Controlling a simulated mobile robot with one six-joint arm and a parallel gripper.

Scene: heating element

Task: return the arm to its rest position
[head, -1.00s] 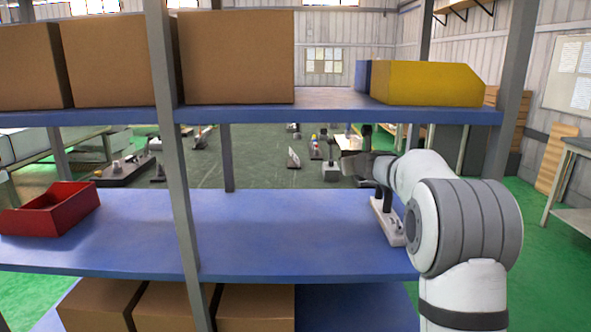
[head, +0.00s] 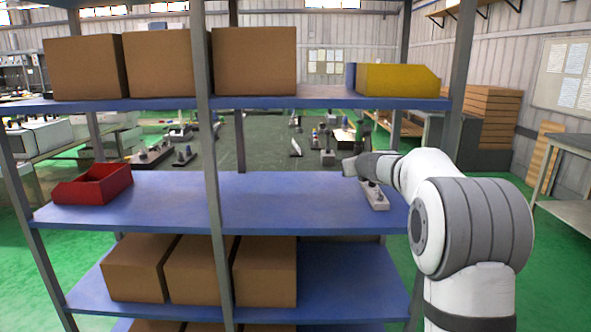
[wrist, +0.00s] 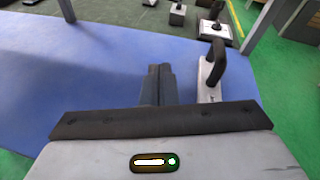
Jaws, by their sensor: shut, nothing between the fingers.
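My arm reaches from the right of the head view towards the right end of the blue middle shelf (head: 290,205). My gripper (head: 349,166) is at the arm's far end there. In the wrist view the two dark fingers of my gripper (wrist: 158,78) are together, with nothing between them. A small device with a pale base and a dark upright handle (wrist: 211,68) stands on the shelf just right of the fingers, apart from them. Its pale base also shows in the head view (head: 375,199), below my gripper; my arm partly hides its upper part.
A red bin (head: 93,186) sits at the left of the middle shelf. Cardboard boxes (head: 253,62) and a yellow bin (head: 398,80) stand on the upper shelf, above my arm's level. Grey posts (head: 211,170) frame the rack. The shelf's middle is clear.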

